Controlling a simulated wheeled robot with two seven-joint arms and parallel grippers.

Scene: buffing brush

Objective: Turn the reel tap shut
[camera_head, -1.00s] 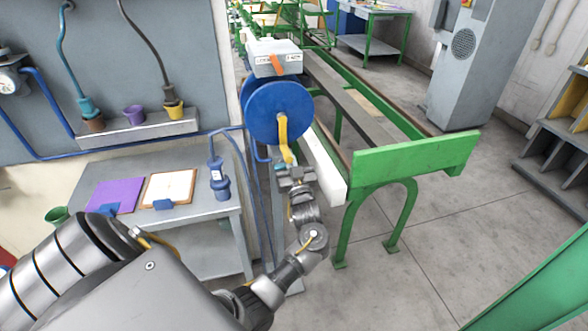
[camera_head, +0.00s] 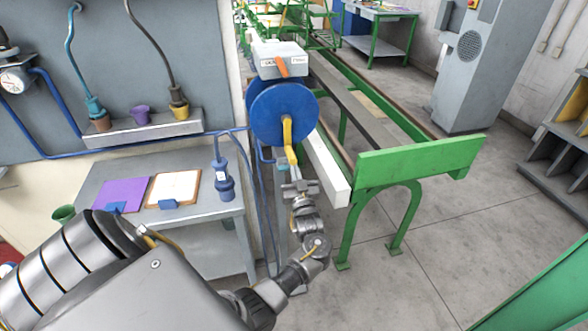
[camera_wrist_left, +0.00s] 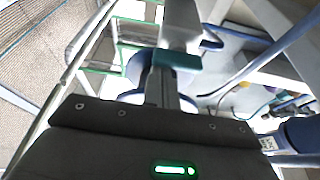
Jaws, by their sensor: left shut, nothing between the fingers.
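The blue reel (camera_head: 268,112) hangs at the end of the green bench, with a yellow hose (camera_head: 289,140) down its front. A grey box above it carries an orange lever (camera_head: 282,67); I cannot tell whether this is the tap handle. My left gripper (camera_head: 297,182) is shut and empty, just below the yellow hose end and in front of a narrow post. In the left wrist view the shut fingers (camera_wrist_left: 161,88) reach up to a teal piece (camera_wrist_left: 178,60) under a grey upright; whether they touch is unclear. My right gripper is out of view.
The green bench (camera_head: 420,156) with its pale beam end stands right of the gripper. A grey table (camera_head: 220,212) with a purple sheet, a clipboard and a blue bottle-like fitting is at left. Blue hoses (camera_head: 258,190) hang close left of the gripper. Open floor lies at right.

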